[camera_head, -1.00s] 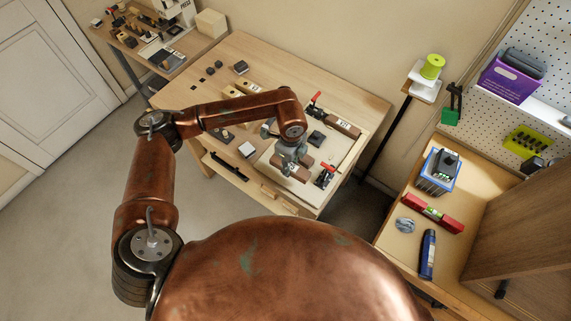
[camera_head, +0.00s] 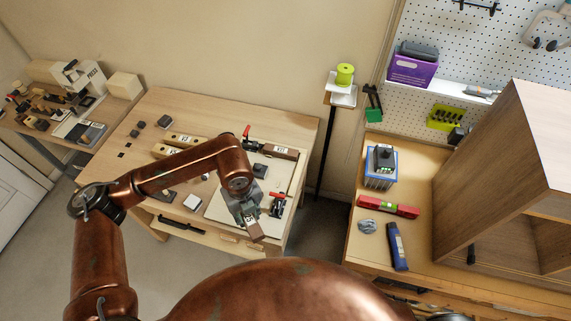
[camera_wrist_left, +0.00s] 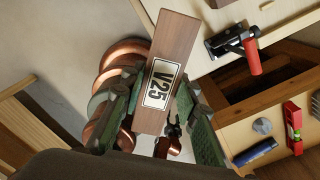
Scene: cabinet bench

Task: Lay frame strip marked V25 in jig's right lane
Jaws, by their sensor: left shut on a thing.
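My left gripper (camera_head: 246,214) is shut on the brown frame strip marked V25 (camera_head: 254,230). In the left wrist view the strip (camera_wrist_left: 175,40) lies between the fingers (camera_wrist_left: 158,103), its white V25 label facing the camera. The strip is at the front edge of the pale jig board (camera_head: 219,208), left of the front red-handled clamp (camera_head: 278,205); its exact height is unclear. Another brown labelled strip (camera_head: 271,148) lies at the board's back by a second red-handled clamp (camera_head: 247,132). My arm hides part of the board, and I cannot make out its lanes. My right gripper is out of view.
Light wood labelled pieces (camera_head: 187,140) and small dark blocks lie on the table's left. A dark block (camera_head: 259,170) sits on the jig board.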

